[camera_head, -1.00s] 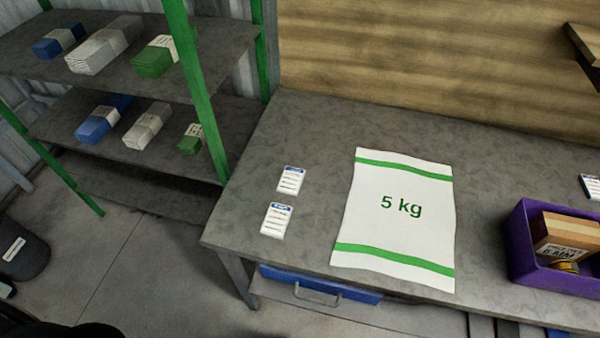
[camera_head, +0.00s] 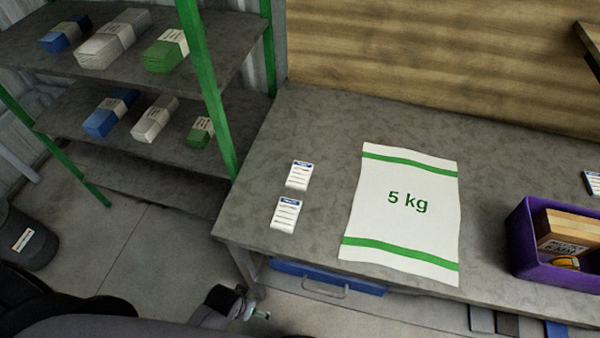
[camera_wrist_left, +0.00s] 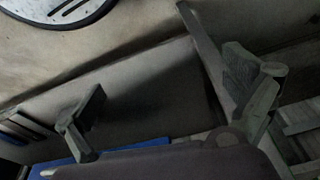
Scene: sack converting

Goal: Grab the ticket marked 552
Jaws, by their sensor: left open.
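Two small white tickets with blue headers lie on the grey table left of the sack: a back ticket (camera_head: 299,175) and a front ticket (camera_head: 285,214). A third ticket (camera_head: 592,183) is cut off at the right edge. Their numbers are too small to read, so I cannot tell which is 552. My left gripper (camera_head: 258,308) is below and in front of the table's front edge, apart from the tickets. In the left wrist view its fingers (camera_wrist_left: 168,100) are spread with nothing held between them. My right gripper is not in view.
A flat white 5 kg sack (camera_head: 405,235) lies mid-table. A purple bin (camera_head: 522,245) with a box stands at the right. A blue drawer (camera_head: 330,282) sits under the front edge. A green-framed shelf (camera_head: 205,90) with several packs stands left. Bare tabletop surrounds the two tickets.

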